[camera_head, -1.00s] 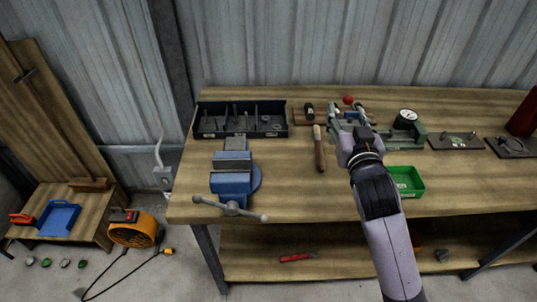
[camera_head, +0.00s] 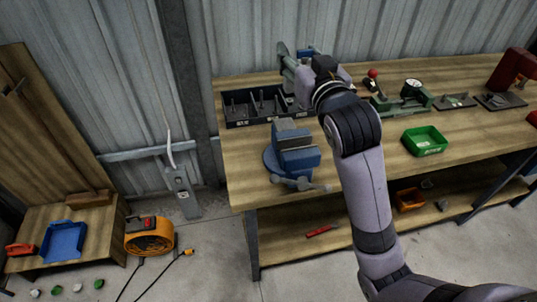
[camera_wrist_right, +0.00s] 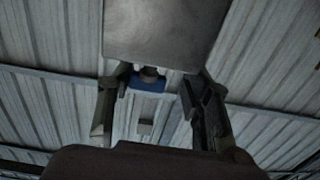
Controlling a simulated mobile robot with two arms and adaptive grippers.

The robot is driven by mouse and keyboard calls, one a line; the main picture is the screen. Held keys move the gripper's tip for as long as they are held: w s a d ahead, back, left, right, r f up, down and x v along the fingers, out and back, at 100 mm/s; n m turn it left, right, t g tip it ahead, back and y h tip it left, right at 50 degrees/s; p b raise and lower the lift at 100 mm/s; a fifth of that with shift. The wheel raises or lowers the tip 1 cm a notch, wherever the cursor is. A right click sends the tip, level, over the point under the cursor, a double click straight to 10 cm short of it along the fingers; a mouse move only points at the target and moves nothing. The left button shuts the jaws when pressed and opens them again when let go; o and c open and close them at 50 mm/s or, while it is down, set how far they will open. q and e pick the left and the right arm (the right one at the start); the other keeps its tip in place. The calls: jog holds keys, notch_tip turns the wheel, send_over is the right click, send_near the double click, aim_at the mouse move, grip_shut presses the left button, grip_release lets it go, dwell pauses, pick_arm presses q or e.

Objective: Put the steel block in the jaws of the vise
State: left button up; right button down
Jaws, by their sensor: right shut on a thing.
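The blue vise (camera_head: 298,160) stands at the left front of the workbench, with its grey handle hanging at the front. Its jaw gap is hard to see. My right gripper (camera_head: 301,58) is raised near the corrugated wall, behind and above the vise and apart from it. In the right wrist view, a broad flat grey surface, seemingly the steel block (camera_wrist_right: 175,30), lies at the fingertips of my right gripper (camera_wrist_right: 152,85), which is shut on it. In the head view the block is hard to make out. A small blue part shows between the fingers. My left gripper is out of view.
A black divided bin (camera_head: 240,122) stands behind the vise. A green tray (camera_head: 425,142), a dial gauge (camera_head: 411,88) and other fixtures lie to the right. The bench (camera_head: 245,175) is clear around the vise's left side.

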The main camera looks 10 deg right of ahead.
jog(key=f, duration=0.6)
jog(key=d+f, duration=0.1)
jog(key=f, duration=1.2)
jog(key=shift+a+f, duration=0.25)
jog(key=shift+f, duration=0.05)
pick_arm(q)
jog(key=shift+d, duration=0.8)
pick_arm(e)
jog(key=shift+f, duration=0.1)
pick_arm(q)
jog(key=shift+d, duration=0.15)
pick_arm(e)
jog(key=shift+f, duration=0.2)
jog(key=c, duration=0.8)
grip_release()
